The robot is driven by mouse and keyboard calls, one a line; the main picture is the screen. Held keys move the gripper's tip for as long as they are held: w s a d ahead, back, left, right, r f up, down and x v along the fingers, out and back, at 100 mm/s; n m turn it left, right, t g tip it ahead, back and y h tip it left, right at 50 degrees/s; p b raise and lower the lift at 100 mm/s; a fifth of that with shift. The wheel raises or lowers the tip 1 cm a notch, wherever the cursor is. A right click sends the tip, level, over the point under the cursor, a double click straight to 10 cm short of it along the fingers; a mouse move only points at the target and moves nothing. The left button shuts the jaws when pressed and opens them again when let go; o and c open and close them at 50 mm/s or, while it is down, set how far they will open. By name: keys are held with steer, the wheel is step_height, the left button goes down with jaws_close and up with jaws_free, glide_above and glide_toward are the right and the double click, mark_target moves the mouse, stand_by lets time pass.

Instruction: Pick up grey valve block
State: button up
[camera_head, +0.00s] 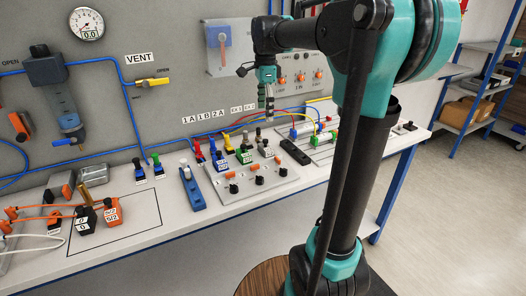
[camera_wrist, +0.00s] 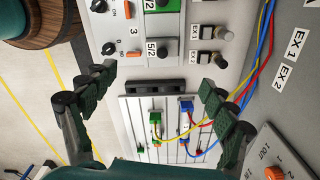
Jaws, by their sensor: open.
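The grey valve block (camera_head: 265,149) stands at the right end of a row of valve blocks on the bench, with a label on its front. In the wrist view the grey block (camera_wrist: 158,50) with a "5/2" label is above the middle, beyond the space between the fingers. My gripper (camera_head: 267,108) hangs above the bench near the wall panel, above the block and apart from it. In the wrist view my gripper (camera_wrist: 157,84) is open and empty, with its fingers spread either side of a black bar.
The black bar (camera_head: 295,152) lies right of the grey block. A green valve block (camera_head: 244,156) and a blue one (camera_head: 220,160) stand left of it. Switches with orange knobs (camera_head: 256,167) are in front. A rail plate with coloured tubes (camera_wrist: 140,115) lies beyond the bar.

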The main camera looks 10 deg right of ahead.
mark_target(265, 140)
step_height(265, 140, down, 8)
steer(key=shift+f, duration=0.1)
steer(key=shift+w+f, duration=0.15)
steer(key=shift+f, duration=1.15)
steer(key=shift+w+f, duration=0.15)
steer(key=shift+f, duration=1.15)
steer(key=c, duration=1.5)
steer(key=shift+r, duration=0.3)
steer(key=shift+c, duration=0.7)
step_height(265, 140, up, 19)
steer(key=shift+f, duration=0.15)
steer(key=shift+n, duration=0.3)
step_height(265, 140, down, 17)
steer(key=shift+w+r, duration=0.1)
steer(key=shift+r, duration=0.05)
